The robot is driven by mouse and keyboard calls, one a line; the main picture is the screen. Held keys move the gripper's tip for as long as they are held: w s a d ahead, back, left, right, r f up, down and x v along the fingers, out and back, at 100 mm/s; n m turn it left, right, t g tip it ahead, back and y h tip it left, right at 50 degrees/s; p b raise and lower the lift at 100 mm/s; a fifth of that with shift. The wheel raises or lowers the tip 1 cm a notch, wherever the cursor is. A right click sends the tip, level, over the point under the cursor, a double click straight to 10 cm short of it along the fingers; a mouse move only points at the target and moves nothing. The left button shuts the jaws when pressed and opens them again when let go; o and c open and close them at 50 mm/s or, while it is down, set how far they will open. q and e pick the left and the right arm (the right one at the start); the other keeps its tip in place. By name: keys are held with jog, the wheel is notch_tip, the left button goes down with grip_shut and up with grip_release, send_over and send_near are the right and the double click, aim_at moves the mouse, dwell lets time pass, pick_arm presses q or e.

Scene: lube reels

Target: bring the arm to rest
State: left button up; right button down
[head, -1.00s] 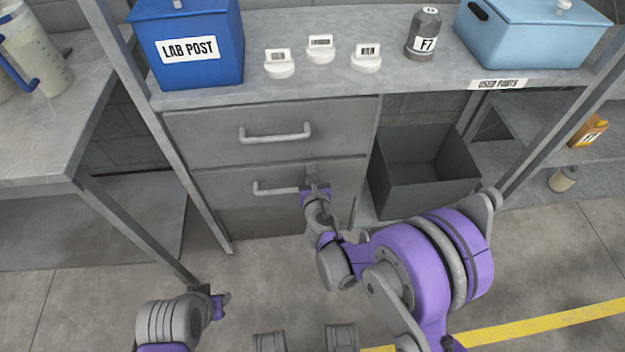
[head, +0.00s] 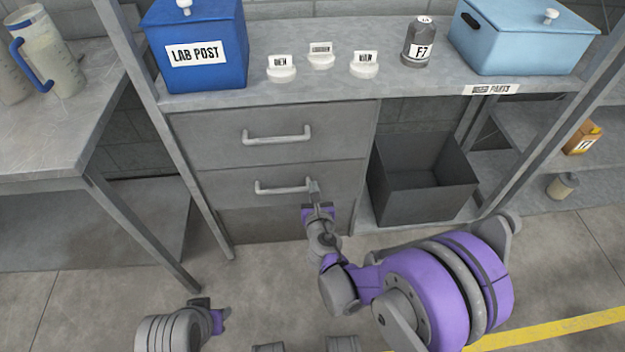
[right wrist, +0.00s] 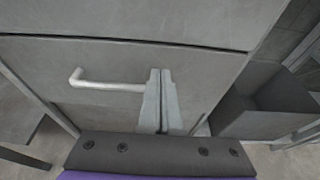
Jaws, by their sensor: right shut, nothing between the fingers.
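My right gripper (head: 313,184) is shut and empty in front of the lower drawer (head: 330,178). Its closed fingers (right wrist: 160,84) point at the drawer front in the right wrist view. They overlap the right end of the pale lower handle (head: 280,187), which also shows in the right wrist view (right wrist: 105,85). I cannot tell whether they touch it. My left gripper (head: 218,318) hangs low at the bottom left of the head view, clear of the furniture; its fingers are too small to read.
The upper drawer (head: 210,140) looks shut. A dark open bin (head: 425,190) stands right of the drawers. On the bench are a blue box (head: 200,75), white labelled pieces (head: 281,70), a grey bottle (head: 418,45) and a light blue box (head: 525,45). The floor in front is open.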

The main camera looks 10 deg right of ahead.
pick_arm(q)
jog(key=shift+w+r+p, duration=0.35)
jog(key=shift+r+p, duration=0.05)
jog(key=shift+r, duration=0.15)
pick_arm(e)
jog(key=v, duration=0.6)
jog(key=shift+s, duration=0.3)
jog(key=s+d+r+m+g+h, duration=0.3)
jog(key=s+d+m+g, duration=0.3)
jog(key=d+m, duration=0.85)
jog(key=s+a+m+g+y, duration=0.3)
jog(key=s+m+g, duration=0.1)
jog(key=s+m, duration=1.65)
pick_arm(q)
notch_tip(320, 180, up, 23)
jog(key=w+t+p, duration=0.1)
jog(key=p, duration=1.9)
jog(key=shift+w, duration=0.3)
pick_arm(e)
jog(key=w+r, duration=0.2)
jog(key=r, duration=0.9)
jog(key=w+r+m, duration=0.1)
jog(key=r, duration=1)
jog(key=shift+w+t, duration=0.4)
